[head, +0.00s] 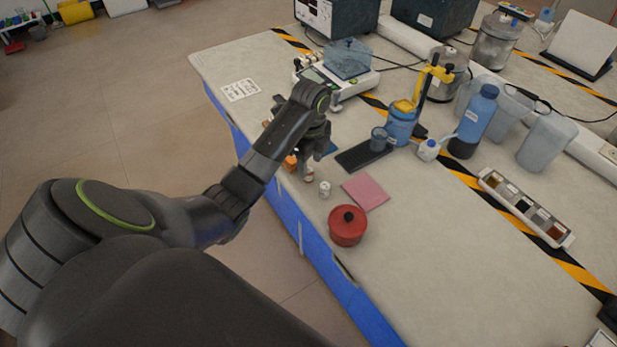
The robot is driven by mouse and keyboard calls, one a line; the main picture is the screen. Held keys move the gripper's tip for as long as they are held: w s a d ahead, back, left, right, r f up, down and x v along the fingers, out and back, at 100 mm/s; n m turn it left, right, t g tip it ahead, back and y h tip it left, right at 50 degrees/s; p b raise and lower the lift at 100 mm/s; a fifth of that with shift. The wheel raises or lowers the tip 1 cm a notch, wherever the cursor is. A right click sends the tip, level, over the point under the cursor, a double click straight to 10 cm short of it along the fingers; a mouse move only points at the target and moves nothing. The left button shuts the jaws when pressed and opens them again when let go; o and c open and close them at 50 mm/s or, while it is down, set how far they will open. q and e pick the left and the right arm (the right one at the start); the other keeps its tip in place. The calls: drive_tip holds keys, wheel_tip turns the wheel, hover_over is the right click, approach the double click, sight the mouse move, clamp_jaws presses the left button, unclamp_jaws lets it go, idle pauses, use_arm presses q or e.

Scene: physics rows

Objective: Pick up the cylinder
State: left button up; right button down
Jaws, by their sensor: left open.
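My left arm reaches in from the left, and its open left gripper (306,158) points down over the near left part of the table. Several small items stand below and beside it, and the arm partly hides them. An orange item (290,162) shows at the gripper's left side. I cannot tell which small item is the task's cylinder. My right gripper is out of view.
The pale table (450,260) has a blue front edge. A red lidded pot (347,225) and a pink pad (365,192) lie right of the gripper. A scale (355,82), a blue bottle (476,115) and a sample tray (525,208) stand farther off. The table's near right is clear.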

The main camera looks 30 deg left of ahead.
sight(309, 170)
use_arm(q)
drive_tip(key=f, duration=0.1)
drive_tip(key=f+b, duration=0.1)
drive_tip(key=shift+s+a+f+b, duration=0.1)
drive_tip(key=shift+a+f+b, duration=0.1)
drive_tip(key=shift+f+b, duration=0.1)
drive_tip(key=shift+f+p, duration=0.4)
drive_tip(key=shift+f, duration=0.4)
clamp_jaws()
